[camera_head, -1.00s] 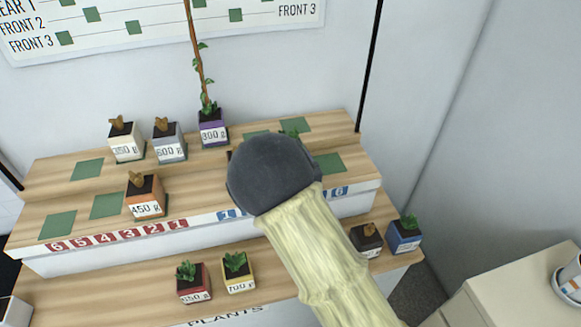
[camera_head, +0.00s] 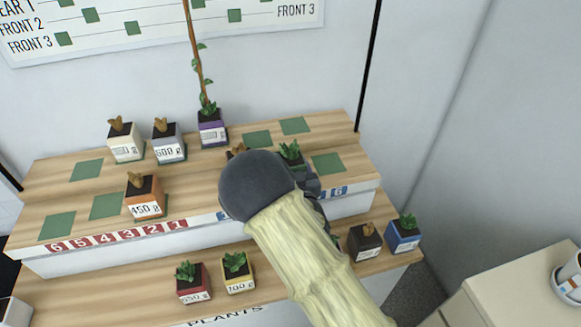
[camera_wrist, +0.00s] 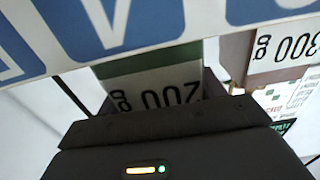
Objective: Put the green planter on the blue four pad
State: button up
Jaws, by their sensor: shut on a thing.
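The green planter, labelled 200 g, shows in the wrist view (camera_wrist: 150,65) with its green band and white label close to my gripper. In the head view its leafy plant (camera_head: 291,153) rises just behind my gripper (camera_head: 308,185), over the right part of the upper shelf. My gripper is shut on this planter; my arm hides most of the pot. Blue number plates (camera_head: 340,191) run along the right part of the shelf's front edge. My arm covers the middle ones, so I cannot see the blue four or tell whether the planter touches its pad.
Empty green pads lie at right (camera_head: 327,163) and behind (camera_head: 257,138). A purple planter (camera_head: 212,133) with a tall stem stands left of my gripper. A brown-topped plant (camera_head: 237,150) is partly hidden by my arm. An orange planter (camera_head: 144,197) stands farther left.

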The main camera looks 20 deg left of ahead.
jog(key=o, duration=1.1)
jog(key=shift+f, duration=0.1)
jog(key=shift+r, duration=0.2)
jog(key=v, duration=1.2)
